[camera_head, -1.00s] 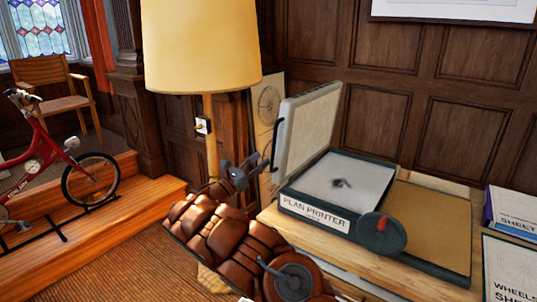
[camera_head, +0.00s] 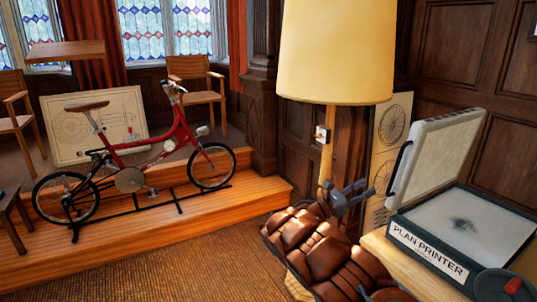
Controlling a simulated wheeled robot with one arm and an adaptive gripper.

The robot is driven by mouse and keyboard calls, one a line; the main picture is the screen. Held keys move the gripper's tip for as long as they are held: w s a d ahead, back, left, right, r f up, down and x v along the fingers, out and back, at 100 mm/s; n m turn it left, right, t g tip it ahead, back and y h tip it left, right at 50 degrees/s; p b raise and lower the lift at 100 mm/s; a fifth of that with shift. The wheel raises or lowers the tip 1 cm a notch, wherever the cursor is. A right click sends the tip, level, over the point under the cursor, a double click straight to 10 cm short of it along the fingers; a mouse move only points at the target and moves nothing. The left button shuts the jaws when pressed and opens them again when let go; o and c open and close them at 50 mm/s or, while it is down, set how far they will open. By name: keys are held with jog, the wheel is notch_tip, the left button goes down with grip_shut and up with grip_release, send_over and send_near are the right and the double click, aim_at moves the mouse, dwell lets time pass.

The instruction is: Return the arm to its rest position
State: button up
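My arm, in brown padded segments, reaches up from the lower right of the head view. My dark grey gripper (camera_head: 347,190) is at its far end, in front of the lamp post and left of the plan printer (camera_head: 430,250). Its fingers look spread apart, with nothing seen between them. The printer's lid (camera_head: 436,160) stands raised, and a small dark smudge or object lies on its pale bed (camera_head: 465,226). The gripper appears apart from the printer. The lower part of my arm is cut off by the frame's bottom edge.
A floor lamp (camera_head: 335,55) with a yellow shade stands behind my gripper. A drawing board with a wheel sketch (camera_head: 391,125) leans beside it. A red bicycle (camera_head: 150,150) stands on the wooden step at left. The carpet (camera_head: 170,270) in front is clear.

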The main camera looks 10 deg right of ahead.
jog(key=s+d+r+m+g+y+p, duration=0.1)
jog(key=s+d+r+m+g+y, duration=0.2)
jog(key=s, duration=0.4)
jog(key=s+d+r+m+g, duration=0.1)
jog(key=s+r+m+g, duration=0.35)
jog(key=s, duration=0.25)
jog(key=s+a+m+y, duration=0.35)
jog(key=s+y, duration=0.25)
jog(key=s, duration=0.7)
jog(key=s+a+f+m+t+y+p, duration=0.1)
jog(key=s+a+f+m+y, duration=0.1)
jog(key=s+a, duration=0.4)
jog(key=s+a+f+m+t+y+p, duration=0.1)
jog(key=s+a+f+y, duration=0.3)
jog(key=a, duration=0.9)
jog(key=s+a+f+m+t+y+p, duration=0.1)
jog(key=s+a+f+m+t+y, duration=0.2)
jog(key=s+a+y, duration=0.4)
jog(key=s+a, duration=0.2)
jog(key=a, duration=0.1)
jog(key=shift+s, duration=0.3)
jog(key=shift+d, duration=0.1)
